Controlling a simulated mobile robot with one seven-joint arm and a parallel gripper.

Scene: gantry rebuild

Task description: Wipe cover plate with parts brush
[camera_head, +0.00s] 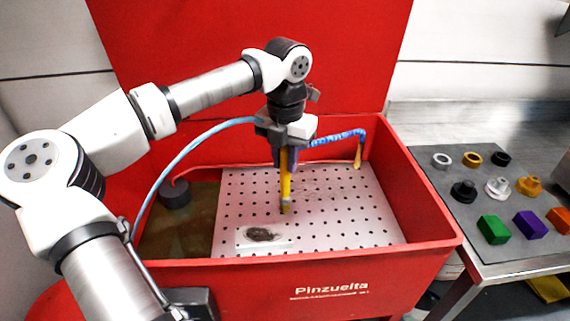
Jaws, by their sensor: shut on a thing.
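My gripper (285,150) is shut on the yellow parts brush (286,182) and holds it upright, tip down, over the perforated tray of the red parts washer. The brush's dark tip (284,210) is at or just above the tray; I cannot tell if it touches. The cover plate (285,243) is a pale flat piece lying at the tray's front left, with a dark smudge (262,234) on it. The brush tip is behind and a little right of the smudge, apart from it.
The red washer (437,250) has raised walls around the perforated tray (350,210). Murky liquid (185,222) lies left, with a dark round piece (175,192). A blue hose (338,138) curves behind the brush. A side table (480,262) bears rings, knobs and coloured blocks.

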